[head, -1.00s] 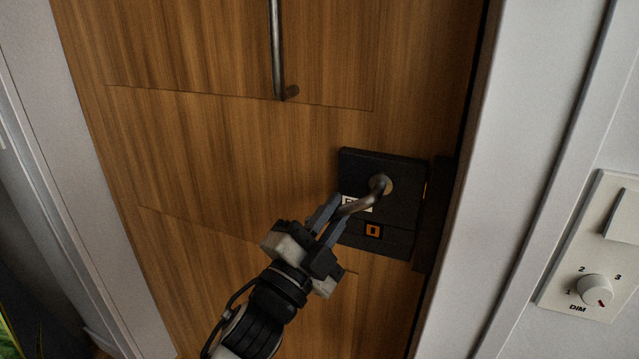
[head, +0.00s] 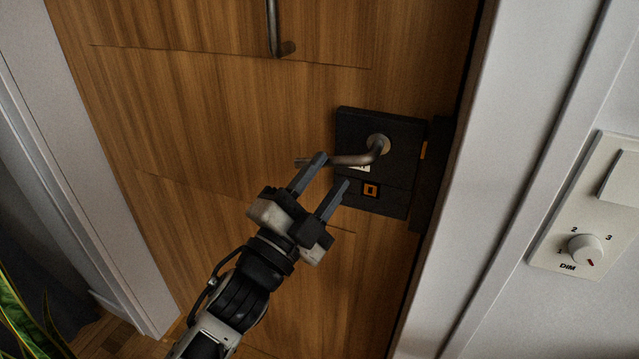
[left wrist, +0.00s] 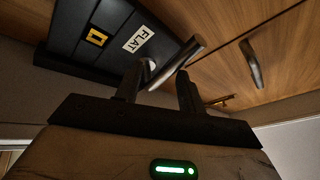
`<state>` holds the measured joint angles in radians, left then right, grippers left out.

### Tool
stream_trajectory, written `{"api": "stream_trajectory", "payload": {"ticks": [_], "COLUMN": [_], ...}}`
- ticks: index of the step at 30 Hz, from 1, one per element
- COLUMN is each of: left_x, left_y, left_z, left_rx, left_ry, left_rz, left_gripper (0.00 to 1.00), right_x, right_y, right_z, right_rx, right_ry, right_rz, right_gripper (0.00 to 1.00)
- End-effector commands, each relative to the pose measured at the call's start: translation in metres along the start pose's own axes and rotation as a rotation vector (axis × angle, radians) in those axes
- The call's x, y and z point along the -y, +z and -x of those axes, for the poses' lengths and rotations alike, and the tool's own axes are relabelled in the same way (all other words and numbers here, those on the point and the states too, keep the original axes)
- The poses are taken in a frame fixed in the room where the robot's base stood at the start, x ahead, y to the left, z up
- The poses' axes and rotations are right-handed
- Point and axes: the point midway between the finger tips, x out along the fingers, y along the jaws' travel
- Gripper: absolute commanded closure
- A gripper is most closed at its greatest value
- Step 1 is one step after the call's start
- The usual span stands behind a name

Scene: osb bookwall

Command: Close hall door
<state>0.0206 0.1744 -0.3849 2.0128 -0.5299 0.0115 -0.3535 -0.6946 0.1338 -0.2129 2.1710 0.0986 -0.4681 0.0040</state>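The hall door (head: 230,130) is a wood-grain panel that fills the middle of the head view and looks shut or nearly shut in its white frame. A black lock plate (head: 401,191) near its right edge carries a metal lever handle (head: 352,160), now about level. The handle also shows in the left wrist view (left wrist: 180,58), with the plate's FLAT label beside it. My left gripper (head: 333,172) is open, its fingers apart just below the lever. I cannot tell whether a finger touches it. My right gripper is not in view.
A vertical metal pull bar (head: 275,30) is higher on the door. White door frame (head: 500,150) stands at the right, with a dimmer panel (head: 585,249) on the wall beyond. A green plant (head: 25,320) is at the lower left.

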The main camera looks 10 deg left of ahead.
Motion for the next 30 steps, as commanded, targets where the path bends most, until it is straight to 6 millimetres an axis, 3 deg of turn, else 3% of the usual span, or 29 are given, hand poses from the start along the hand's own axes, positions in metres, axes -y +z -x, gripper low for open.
{"api": "stream_trajectory", "payload": {"ticks": [4,8,21,30], "left_x": [-0.004,-0.005,-0.003,0.000], "left_y": [0.003,0.003,0.001,0.000], "left_z": [0.009,0.032,0.133,0.160], "left_rx": [0.007,0.007,0.004,0.000], "left_ry": [0.007,0.008,0.003,-0.001], "left_rz": [0.001,0.002,0.001,0.000], "left_gripper": [0.63,0.63,0.63,0.63], "right_x": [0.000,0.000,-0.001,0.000], "right_y": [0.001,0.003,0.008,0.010], "right_z": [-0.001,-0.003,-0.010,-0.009], "right_rx": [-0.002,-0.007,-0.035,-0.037], "right_ry": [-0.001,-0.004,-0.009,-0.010], "right_rz": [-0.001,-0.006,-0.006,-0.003], "right_gripper": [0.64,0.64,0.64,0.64]}}
